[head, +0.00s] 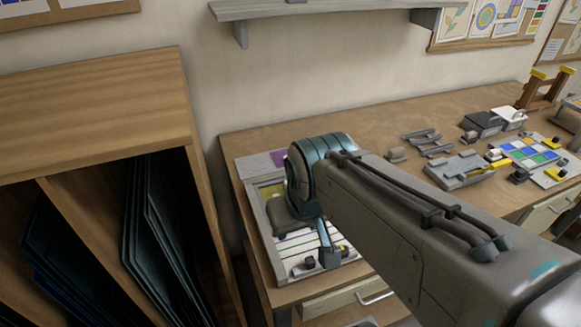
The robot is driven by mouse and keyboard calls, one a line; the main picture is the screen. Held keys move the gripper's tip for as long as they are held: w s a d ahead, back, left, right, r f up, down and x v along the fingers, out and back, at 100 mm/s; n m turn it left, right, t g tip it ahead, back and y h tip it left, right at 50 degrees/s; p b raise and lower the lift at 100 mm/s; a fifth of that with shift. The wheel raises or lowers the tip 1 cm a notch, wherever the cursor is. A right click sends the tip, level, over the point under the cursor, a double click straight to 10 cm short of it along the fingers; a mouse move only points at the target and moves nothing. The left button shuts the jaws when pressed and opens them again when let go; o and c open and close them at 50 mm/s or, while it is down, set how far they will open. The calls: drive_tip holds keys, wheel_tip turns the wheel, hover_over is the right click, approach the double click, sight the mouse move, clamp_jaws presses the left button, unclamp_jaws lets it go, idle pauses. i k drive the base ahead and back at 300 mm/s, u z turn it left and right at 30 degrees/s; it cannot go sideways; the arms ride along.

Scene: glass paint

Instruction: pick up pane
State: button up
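Several dark, thin glass-like panes (160,225) stand on edge in the wooden rack at the left, leaning in its slots. A light framed board (270,190) lies on the bench beneath my arm, with a purple patch and a yellowish patch near its upper left and pale strips lower down. Which of these is the pane, I cannot tell. My gripper (328,250) points down over the front part of the framed board. My arm and wrist hide much of the board. I cannot see whether the fingers are open or hold anything.
The wooden rack (95,90) stands tall left of the bench. On the wooden bench (390,125), a grey tray (462,170), small grey tools and a board of coloured squares (530,152) lie at the right. A wall shelf (335,8) hangs above. The bench's back middle is clear.

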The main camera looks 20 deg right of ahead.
sight(278, 157)
drive_tip(key=u, duration=0.05)
drive_tip(key=k, duration=1.15)
drive_tip(key=z, duration=0.7)
drive_tip(key=i, duration=1.25)
drive_tip(key=u, duration=0.65)
